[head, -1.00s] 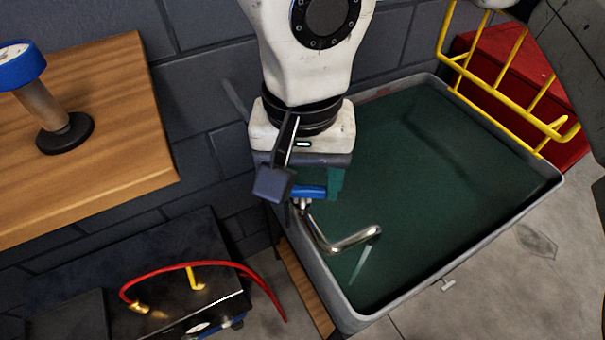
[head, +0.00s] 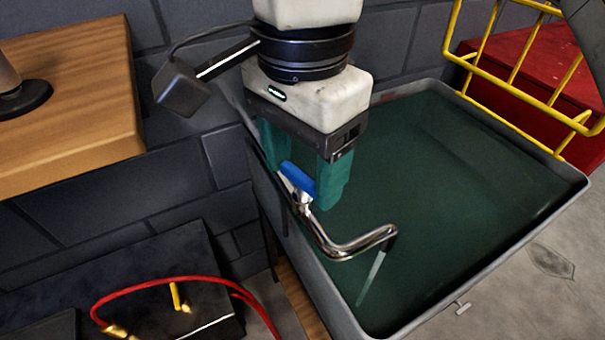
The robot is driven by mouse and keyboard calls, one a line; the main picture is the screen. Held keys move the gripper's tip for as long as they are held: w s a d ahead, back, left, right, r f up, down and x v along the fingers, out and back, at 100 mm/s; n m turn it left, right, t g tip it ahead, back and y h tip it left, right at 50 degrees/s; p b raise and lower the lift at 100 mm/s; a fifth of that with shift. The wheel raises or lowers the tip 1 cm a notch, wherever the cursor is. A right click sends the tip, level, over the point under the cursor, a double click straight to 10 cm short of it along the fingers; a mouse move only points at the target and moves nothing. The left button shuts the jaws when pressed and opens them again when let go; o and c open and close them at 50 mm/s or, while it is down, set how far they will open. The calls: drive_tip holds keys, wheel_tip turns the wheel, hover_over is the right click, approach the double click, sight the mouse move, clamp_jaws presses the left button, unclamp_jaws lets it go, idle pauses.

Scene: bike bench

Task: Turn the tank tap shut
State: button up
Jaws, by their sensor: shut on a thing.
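The tank tap (head: 345,245) is a bent chrome pipe at the left rim of the tank (head: 325,295). A pale stream of water (head: 373,278) falls from its spout. Its blue lever (head: 296,181) sits on top of the tap body and slants down to the right. My gripper (head: 304,177), with green fingers, points down over the lever, one finger on each side. It is shut on the lever. The right finger hides part of the lever's end.
The tank holds dark green water (head: 440,190). A yellow rack (head: 520,90) and a red box (head: 550,60) stand behind it. A wooden bench (head: 70,130) is at the left. A black box with a red cable (head: 165,283) lies below it.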

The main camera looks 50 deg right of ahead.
sight(303, 175)
drive_tip(key=shift+m+b, duration=0.75)
drive_tip(key=shift+m, duration=0.75)
drive_tip(key=o, duration=1.1)
drive_tip(key=shift+c, duration=0.2)
wheel_tip(303, 175, up, 11)
drive_tip(key=p, duration=0.2)
drive_tip(key=shift+f, duration=0.15)
